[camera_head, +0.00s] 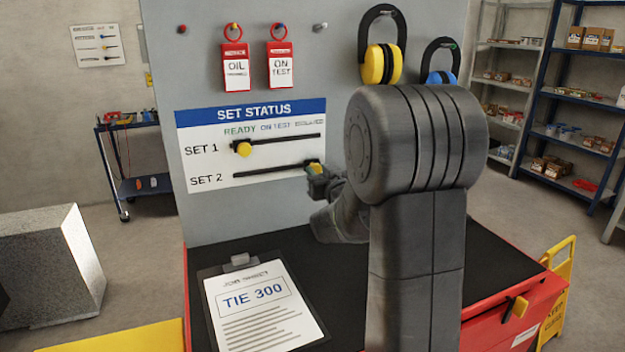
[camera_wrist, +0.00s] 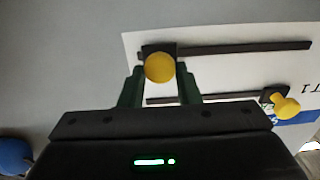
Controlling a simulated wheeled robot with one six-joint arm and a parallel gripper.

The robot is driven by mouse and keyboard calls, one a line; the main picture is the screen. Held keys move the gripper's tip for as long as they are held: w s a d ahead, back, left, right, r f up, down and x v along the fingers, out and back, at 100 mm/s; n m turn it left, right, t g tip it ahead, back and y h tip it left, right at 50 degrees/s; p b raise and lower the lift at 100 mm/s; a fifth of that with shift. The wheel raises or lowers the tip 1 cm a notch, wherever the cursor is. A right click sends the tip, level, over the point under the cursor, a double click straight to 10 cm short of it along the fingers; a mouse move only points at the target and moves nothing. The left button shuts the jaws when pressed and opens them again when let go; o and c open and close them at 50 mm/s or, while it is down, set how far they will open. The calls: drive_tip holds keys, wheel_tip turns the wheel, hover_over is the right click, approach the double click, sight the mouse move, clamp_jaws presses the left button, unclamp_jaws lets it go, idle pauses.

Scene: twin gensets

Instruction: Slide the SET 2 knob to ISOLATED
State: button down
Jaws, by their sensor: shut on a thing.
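The SET STATUS board (camera_head: 251,112) on the grey panel has two dark slots under READY, ON TEST and ISOLATED. The yellow SET 2 knob (camera_head: 314,166) is at the right end of the lower slot, below ISOLATED, partly hidden by my gripper (camera_head: 318,180). In the wrist view, my gripper's green fingers (camera_wrist: 160,70) are shut on the round SET 2 knob (camera_wrist: 159,66), one on each side. Its dark slider block is at the slot's left end in that view. The yellow SET 1 knob (camera_head: 243,149) sits under READY; it also shows in the wrist view (camera_wrist: 286,106).
A clipboard with a TIE 300 sheet (camera_head: 257,305) lies on the black bench top below. My arm hides part of the panel's right side.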

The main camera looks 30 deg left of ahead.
drive_tip(key=shift+r, duration=0.1)
drive_tip(key=c, duration=1.1)
unclamp_jaws()
drive_tip(key=shift+w+d, duration=0.15)
drive_tip(key=shift+w, duration=0.05)
drive_tip(key=shift+o, duration=0.2)
drive_tip(key=b+v, duration=0.1)
drive_tip(key=v, duration=1.2)
drive_tip(key=shift+s+d, duration=0.2)
drive_tip(key=shift+s, duration=0.2)
drive_tip(key=p+x, duration=0.1)
drive_tip(key=x, duration=1.3)
drive_tip(key=shift+d, duration=0.1)
